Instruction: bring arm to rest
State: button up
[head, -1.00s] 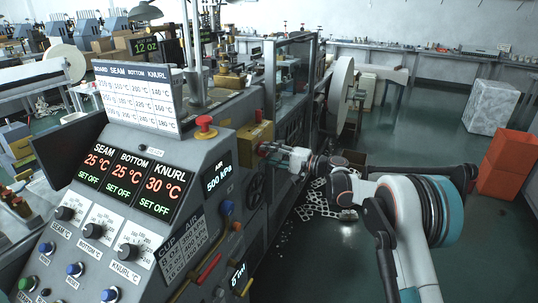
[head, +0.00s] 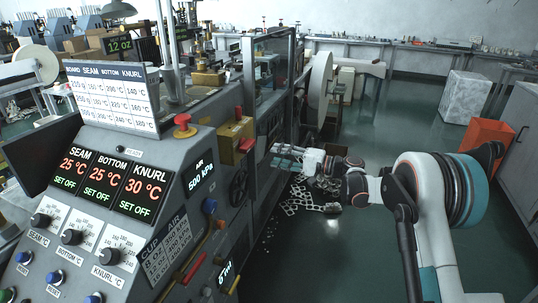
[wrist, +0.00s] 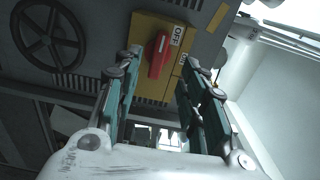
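My arm reaches in from the right in the head view, with my gripper (head: 280,155) just right of the machine's yellow switch box (head: 231,141) and apart from it. In the wrist view my gripper (wrist: 160,72) is open, its two fingers spread with nothing between them. Beyond the fingertips is the yellow switch box (wrist: 148,32) with a red handle (wrist: 159,55) and an OFF label beside it. The handle stands nearly upright in that view. The arm is bent, with its large teal-banded joint at the right.
The grey control panel (head: 110,225) fills the left front, with a red button (head: 183,125) on top. A black handwheel (wrist: 48,36) is on the machine's side. Open floor (head: 390,140) lies between.

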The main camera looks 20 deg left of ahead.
jog(key=shift+d, duration=0.4)
jog(key=s+d+r+t+h, duration=0.4)
jog(key=s+d+r+h, duration=0.65)
jog(key=s+d, duration=0.55)
jog(key=s+d+f+t+h, duration=0.1)
jog(key=s+d+f+h, duration=0.1)
jog(key=s+d, duration=0.9)
jog(key=s+d+f+h, duration=0.3)
jog(key=s+d+h, duration=0.2)
jog(key=s+d, duration=0.6)
jog(key=s, duration=0.5)
jog(key=shift+d+n+t, duration=0.3)
jog(key=shift+n+t, duration=0.1)
jog(key=shift+h, duration=0.25)
